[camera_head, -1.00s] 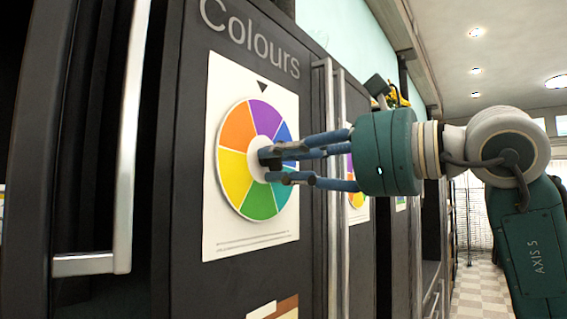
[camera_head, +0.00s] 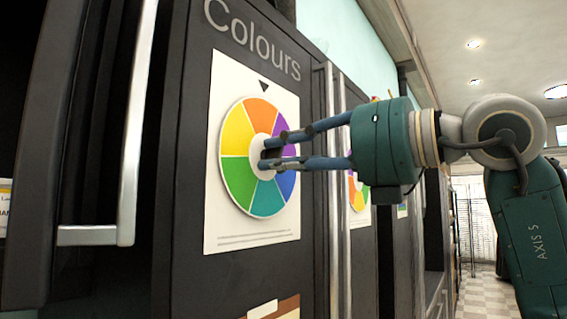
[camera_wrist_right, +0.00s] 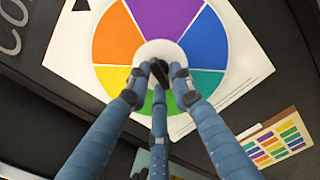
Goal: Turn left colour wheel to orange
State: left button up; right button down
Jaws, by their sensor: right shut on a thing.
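The left colour wheel (camera_head: 237,172) is mounted on a white poster (camera_head: 222,228) on a dark cabinet door under the word "Colours". Its orange segment (camera_head: 261,113) is at the top, below the black pointer (camera_head: 264,86). Yellow is to the left, purple to the right, and green and blue are lower down. My left gripper is out of view.
A second colour wheel (camera_head: 357,196) is on the door farther right, partly hidden by my gripper. A long metal handle (camera_head: 132,130) stands out at left. A card with coloured patches (camera_wrist_right: 274,142) is below the poster. Open floor (camera_head: 483,290) shows at far right.

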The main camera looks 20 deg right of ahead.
jog(key=shift+m, duration=0.8)
jog(key=shift+s, duration=0.1)
jog(key=c, duration=1.7)
grip_release()
jog(key=shift+r, duration=0.1)
jog(key=v, duration=1.2)
